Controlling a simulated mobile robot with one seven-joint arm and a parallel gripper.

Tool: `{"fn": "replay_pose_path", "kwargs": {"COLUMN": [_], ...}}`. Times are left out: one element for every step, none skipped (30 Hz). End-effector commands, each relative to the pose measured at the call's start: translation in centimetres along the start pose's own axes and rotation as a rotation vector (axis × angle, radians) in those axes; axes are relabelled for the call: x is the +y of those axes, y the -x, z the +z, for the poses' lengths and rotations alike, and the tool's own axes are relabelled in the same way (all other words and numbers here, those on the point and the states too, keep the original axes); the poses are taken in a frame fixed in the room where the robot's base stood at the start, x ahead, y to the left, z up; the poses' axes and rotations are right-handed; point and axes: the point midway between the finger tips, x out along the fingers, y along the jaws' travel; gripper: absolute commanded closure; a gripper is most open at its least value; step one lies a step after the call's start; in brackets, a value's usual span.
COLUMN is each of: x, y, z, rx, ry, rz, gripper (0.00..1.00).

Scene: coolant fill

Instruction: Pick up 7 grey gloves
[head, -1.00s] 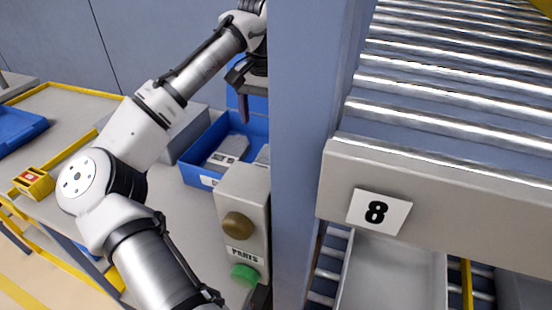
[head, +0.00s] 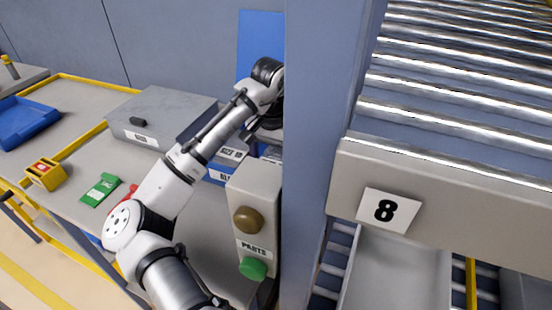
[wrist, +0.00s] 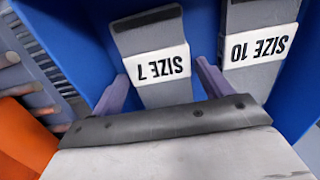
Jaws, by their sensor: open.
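A grey glove pack labelled SIZE 7 (wrist: 160,65) stands in the blue bin (wrist: 85,45) in the wrist view. A second grey pack labelled SIZE 10 (wrist: 258,45) is to its right. My gripper (wrist: 162,72) is open, with one purple finger on each side of the SIZE 7 pack, near its label. Whether the fingers touch the pack is unclear. In the head view, the blue bin (head: 217,179) is partly hidden by my arm and the grey PARTS box, and my gripper's fingers are hidden.
A blue-grey post (head: 310,150) stands close right of my arm, beside the PARTS box (head: 252,195). A grey case (head: 165,110), a green packet (head: 101,190) and a yellow box (head: 46,174) are on the bench. A roller conveyor (head: 450,90) is at right.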

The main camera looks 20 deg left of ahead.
Motion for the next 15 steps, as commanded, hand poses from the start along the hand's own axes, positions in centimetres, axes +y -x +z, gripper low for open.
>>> {"fn": "replay_pose_path", "kwargs": {"x": [0.01,0.01,0.01,0.0,0.0,0.0,0.0,0.0,0.0,0.0,0.0,0.0,0.0,0.0,0.0], "y": [-0.19,-0.24,-0.28,-0.28,-0.27,-0.27,-0.27,-0.27,-0.26,-0.26,-0.26,-0.25,-0.25,-0.25,-0.25], "z": [0.01,0.01,0.01,0.01,0.01,0.0,0.0,0.0,0.0,0.0,0.0,0.0,0.0,0.0,0.0], "rx": [0.0,0.0,0.001,0.001,0.001,0.001,0.001,0.001,0.001,0.001,0.001,0.0,0.0,0.0,0.0], "ry": [0.0,0.0,0.0,0.0,0.0,0.0,0.0,0.0,0.0,0.0,0.0,0.0,0.0,0.0,0.0], "rz": [0.0,0.0,0.0,-0.001,-0.001,-0.001,-0.001,-0.001,-0.001,-0.001,-0.001,-0.001,0.0,0.0,0.0], "gripper": [0.22,0.22,0.22,0.22,0.22,0.22,0.22,0.22,0.27,0.31,0.35,0.4,0.44,0.48,0.53]}}
